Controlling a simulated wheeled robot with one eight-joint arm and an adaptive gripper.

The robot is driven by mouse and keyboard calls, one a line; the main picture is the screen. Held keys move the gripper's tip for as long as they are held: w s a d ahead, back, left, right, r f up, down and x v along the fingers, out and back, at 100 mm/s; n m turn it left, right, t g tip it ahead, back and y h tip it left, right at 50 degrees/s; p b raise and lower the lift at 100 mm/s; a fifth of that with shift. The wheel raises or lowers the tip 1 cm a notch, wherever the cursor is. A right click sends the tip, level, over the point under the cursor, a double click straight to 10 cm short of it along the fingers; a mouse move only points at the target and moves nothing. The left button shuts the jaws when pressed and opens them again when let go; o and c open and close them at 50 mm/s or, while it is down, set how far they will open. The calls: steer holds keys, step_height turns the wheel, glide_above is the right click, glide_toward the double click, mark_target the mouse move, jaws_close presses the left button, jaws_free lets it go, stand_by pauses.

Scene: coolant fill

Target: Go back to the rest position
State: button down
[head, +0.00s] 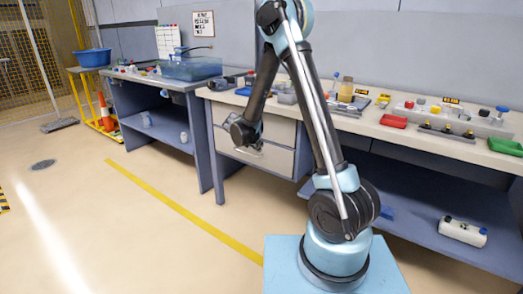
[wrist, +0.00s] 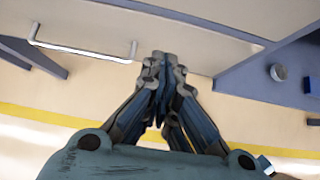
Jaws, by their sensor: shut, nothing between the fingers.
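My gripper (wrist: 162,62) shows in the middle of the wrist view, its fingers together with nothing held between them. In the head view the end of my arm hangs down in front of the workbench drawers (head: 225,148), and the fingers are too small to make out there. In the wrist view a drawer front (wrist: 190,40) with a pale bar handle (wrist: 85,50) lies beyond the fingers. The handle is to the left of the fingertips and apart from them.
A second bench at left holds a clear blue tub (head: 190,69). The floor at left is open.

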steer(key=v, duration=0.6)
steer(key=s+d+r+m+g+y, duration=0.1)
steer(key=s+d+r+m, duration=0.3)
steer(key=d, duration=0.3)
steer(key=s+d+r+m+g, duration=0.1)
steer(key=s+d+r+m, duration=0.1)
steer(key=s+d+m, duration=0.4)
steer(key=s+d+r+m+g+y, duration=0.1)
steer(key=s+d+r+m+g, duration=0.2)
steer(key=s+d, duration=0.35)
steer(key=s+d+f+m+y, duration=0.1)
steer(key=s+d+m, duration=0.1)
steer(key=s+m, duration=0.3)
steer(key=s+d+f+m+y, duration=0.1)
steer(key=s+m, duration=0.4)
steer(key=s, duration=0.5)
steer(key=s+d+f+m+y, duration=0.1)
steer(key=s+d+f+m, duration=0.1)
steer(key=s+d+m, duration=0.2)
steer(key=shift+s+f+m, duration=0.35)
steer(key=shift+s+m, duration=0.65)
steer(key=shift+s, duration=0.9)
